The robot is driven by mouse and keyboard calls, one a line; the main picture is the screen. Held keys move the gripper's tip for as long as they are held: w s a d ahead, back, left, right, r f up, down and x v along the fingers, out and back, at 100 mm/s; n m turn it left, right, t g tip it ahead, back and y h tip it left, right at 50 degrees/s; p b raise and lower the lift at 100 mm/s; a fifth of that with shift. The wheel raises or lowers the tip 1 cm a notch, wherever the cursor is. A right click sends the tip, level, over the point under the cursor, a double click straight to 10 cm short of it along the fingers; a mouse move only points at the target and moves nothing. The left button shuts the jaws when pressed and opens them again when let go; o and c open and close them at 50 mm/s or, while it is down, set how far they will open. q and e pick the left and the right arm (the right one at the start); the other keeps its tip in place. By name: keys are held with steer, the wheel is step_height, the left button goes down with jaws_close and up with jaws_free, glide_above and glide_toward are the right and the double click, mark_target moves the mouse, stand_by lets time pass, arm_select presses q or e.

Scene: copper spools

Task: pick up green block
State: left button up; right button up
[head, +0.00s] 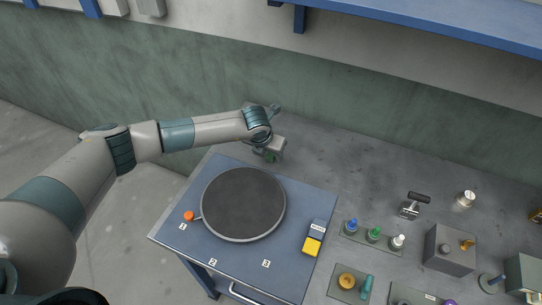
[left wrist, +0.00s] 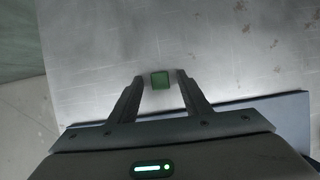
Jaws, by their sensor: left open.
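The green block (left wrist: 160,80) lies on the bare grey metal surface in the left wrist view. It sits between the tips of my left gripper (left wrist: 160,77), with a gap on each side. The left gripper is open and holds nothing. In the head view, my left gripper (head: 272,151) is at the back edge of the blue table, beyond the round dark disc. It largely hides the spot beneath it, so I cannot make out the block clearly there. My right gripper is in neither view.
A round dark turntable (head: 243,203) covers much of the blue table (head: 185,243). A yellow block (head: 312,247) and an orange knob (head: 188,216) are beside it. The grey bench to the right carries a rack of coloured pegs (head: 373,236) and a grey box (head: 449,250). A green wall stands behind.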

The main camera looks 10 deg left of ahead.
mark_target(273, 156)
arm_select(q)
jaws_close()
steer(key=shift+r, duration=0.1)
stand_by(0.3)
steer(key=shift+r+b, duration=0.5)
steer(key=r+b, duration=0.1)
steer(key=d+r+b, duration=0.1)
steer(key=r, duration=0.1)
steer(key=d+r+b, duration=0.5)
steer(key=d+r, duration=0.2)
steer(key=d, duration=0.3)
steer(key=shift+w+d, duration=0.35)
steer(key=shift+f, duration=0.1)
